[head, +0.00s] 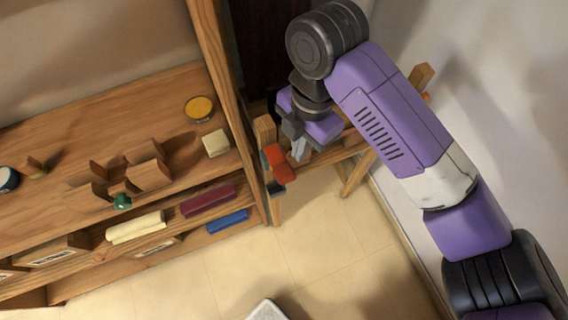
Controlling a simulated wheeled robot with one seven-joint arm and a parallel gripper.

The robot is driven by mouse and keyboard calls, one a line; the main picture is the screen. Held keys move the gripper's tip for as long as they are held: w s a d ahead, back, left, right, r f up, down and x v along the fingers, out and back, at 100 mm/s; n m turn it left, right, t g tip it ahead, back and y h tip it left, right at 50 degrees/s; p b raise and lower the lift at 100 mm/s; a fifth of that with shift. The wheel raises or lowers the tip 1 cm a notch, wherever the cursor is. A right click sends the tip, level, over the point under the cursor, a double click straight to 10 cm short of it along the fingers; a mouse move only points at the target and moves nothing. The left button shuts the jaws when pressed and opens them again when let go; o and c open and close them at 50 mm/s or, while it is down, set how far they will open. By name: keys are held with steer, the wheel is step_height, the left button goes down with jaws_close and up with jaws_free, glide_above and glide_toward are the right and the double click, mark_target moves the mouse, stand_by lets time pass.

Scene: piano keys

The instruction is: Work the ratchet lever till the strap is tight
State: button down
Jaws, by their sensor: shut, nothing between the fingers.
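A small orange-red piece (278,163), which looks like the ratchet lever, sits at the near end of a wooden stand beside the tall wooden post. A dark part (275,187) shows just below it. My gripper (299,150) is shut and empty, pointing down just right of the orange-red piece. I cannot tell whether it touches the piece. A strap cannot be made out; my gripper and arm cover part of the stand.
The wooden stand (352,178) has white wall close on its right. A wooden shelf unit (110,110) fills the left, holding a yellow round tin (199,108), a cream block (216,143) and folded cloths (208,201). Tiled floor (330,235) lies open in front.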

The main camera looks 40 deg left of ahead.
steer(key=shift+w+r, duration=0.15)
steer(key=shift+r, duration=0.95)
steer(key=shift+w+r, duration=0.1)
steer(key=shift+r, duration=1)
